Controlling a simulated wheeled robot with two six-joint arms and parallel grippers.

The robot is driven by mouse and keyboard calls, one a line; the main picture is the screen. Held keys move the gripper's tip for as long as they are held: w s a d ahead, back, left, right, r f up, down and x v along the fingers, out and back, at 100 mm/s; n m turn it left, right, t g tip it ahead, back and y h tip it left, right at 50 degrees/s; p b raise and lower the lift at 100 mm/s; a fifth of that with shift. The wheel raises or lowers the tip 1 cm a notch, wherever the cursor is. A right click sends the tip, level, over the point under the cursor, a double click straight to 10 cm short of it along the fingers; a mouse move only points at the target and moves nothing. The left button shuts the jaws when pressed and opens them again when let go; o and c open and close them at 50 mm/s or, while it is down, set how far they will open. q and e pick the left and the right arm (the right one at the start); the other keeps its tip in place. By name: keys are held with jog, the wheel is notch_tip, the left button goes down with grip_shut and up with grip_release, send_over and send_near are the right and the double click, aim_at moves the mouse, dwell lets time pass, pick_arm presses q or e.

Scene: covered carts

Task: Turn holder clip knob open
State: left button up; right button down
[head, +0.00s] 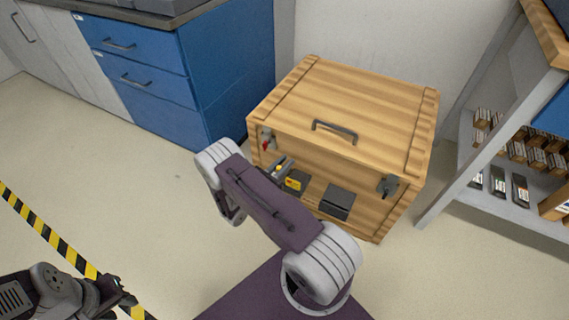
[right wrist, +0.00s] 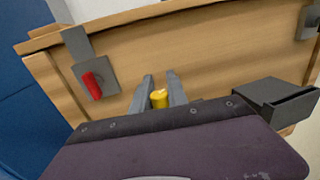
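The wooden crate (head: 372,97) stands on the floor with its lid down. A holder clip with a red knob (head: 267,145) is at the crate's front left; the knob also shows on a grey plate in the right wrist view (right wrist: 93,85). A second grey clip (head: 387,185) is at the front right. My right gripper (head: 284,167) is in front of the crate, right of the red knob and apart from it. Its fingers (right wrist: 162,88) are apart, with a yellow piece between them; I cannot tell what it belongs to. My left gripper (head: 120,291) is low at the left, far from the crate.
A dark box (head: 337,202) is at the crate's front, right of my right gripper; it also shows in the right wrist view (right wrist: 278,100). A blue drawer cabinet (head: 190,75) stands left of the crate. A shelf cart (head: 500,190) stands at the right.

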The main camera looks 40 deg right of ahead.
jog(key=m+g+b, duration=0.1)
jog(key=m+g, duration=0.1)
jog(key=g, duration=0.2)
jog(key=s+m+g+b, duration=0.1)
jog(key=m+g+b, duration=0.1)
jog(key=m+g, duration=0.1)
jog(key=shift+s+g, duration=0.1)
jog(key=shift+g, duration=0.3)
jog(key=c, duration=1.3)
grip_release()
